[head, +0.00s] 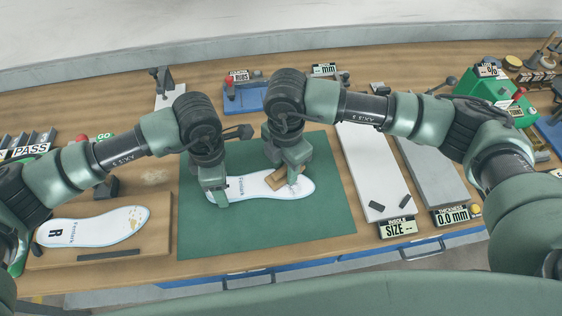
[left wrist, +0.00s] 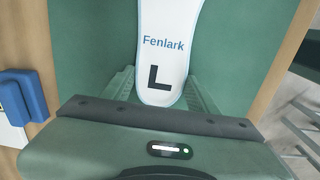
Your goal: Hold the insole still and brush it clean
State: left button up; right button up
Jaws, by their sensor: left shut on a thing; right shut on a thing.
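A white insole (head: 250,189) lies on the green mat (head: 325,215) with its heel to the left. In the left wrist view its heel end (left wrist: 168,62) shows the word Fenlark and a black L. My left gripper (head: 216,198) is shut on the heel end. My right gripper (head: 296,181) is shut on a wooden brush (head: 279,179) over the forefoot. Whether the bristles touch the insole is hidden. Small brownish specks show near the toe beside the brush.
A second insole marked R (head: 90,228), with tan specks near its toe, lies on a wooden board (head: 158,235) at the left. Size (head: 372,170) and thickness (head: 440,170) gauge plates stand right of the mat. A blue fixture (head: 243,97) stands behind. The mat's front is clear.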

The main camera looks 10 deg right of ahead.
jog(key=shift+s+d, duration=0.4)
jog(key=shift+s, duration=0.25)
jog(key=shift+s+d, duration=0.35)
jog(key=shift+s, duration=0.25)
jog(key=shift+s+d, duration=0.35)
jog(key=shift+s, duration=0.25)
jog(key=shift+s+d, duration=0.3)
jog(key=shift+s, duration=0.25)
jog(key=shift+w+a, duration=0.7)
jog(key=shift+w, duration=0.45)
jog(key=shift+w+a, duration=0.65)
jog(key=shift+w, duration=0.55)
jog(key=shift+w+a, duration=0.7)
jog(key=shift+w, duration=0.45)
jog(key=shift+r, duration=0.15)
notch_tip(320, 180, up, 7)
jog(key=s, duration=0.2)
jog(key=s+d+f, duration=0.1)
jog(key=s, duration=0.1)
jog(key=s+d+f, duration=0.1)
jog(key=shift+s+f, duration=0.25)
jog(key=shift+s, duration=0.15)
jog(key=shift+f, duration=1.45)
